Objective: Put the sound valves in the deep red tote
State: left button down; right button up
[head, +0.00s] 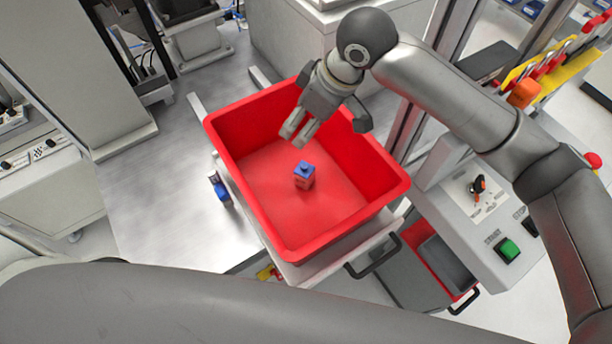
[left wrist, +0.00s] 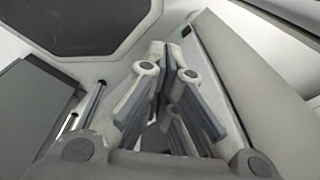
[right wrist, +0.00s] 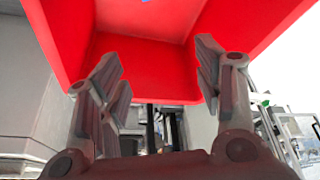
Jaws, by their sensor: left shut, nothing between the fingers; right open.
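The deep red tote (head: 372,227) stands in the middle of the head view, and its red inside also fills the top of the right wrist view (right wrist: 150,68). One valve (head: 304,176), a red body with a blue top, sits on the tote's floor. My left gripper (left wrist: 170,62) is shut and empty in the left wrist view, away from the tote.
The metal table (head: 165,200) has free room left of the tote. A control panel with a green button (head: 508,249) stands at the right. A second red-edged container (head: 441,262) is low at the right. Grey machines stand at the back and left.

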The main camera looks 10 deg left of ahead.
pick_arm(q)
jog(key=shift+w+d, duration=0.1)
jog(key=shift+w, duration=0.3)
pick_arm(e)
jog(key=v, duration=1.2)
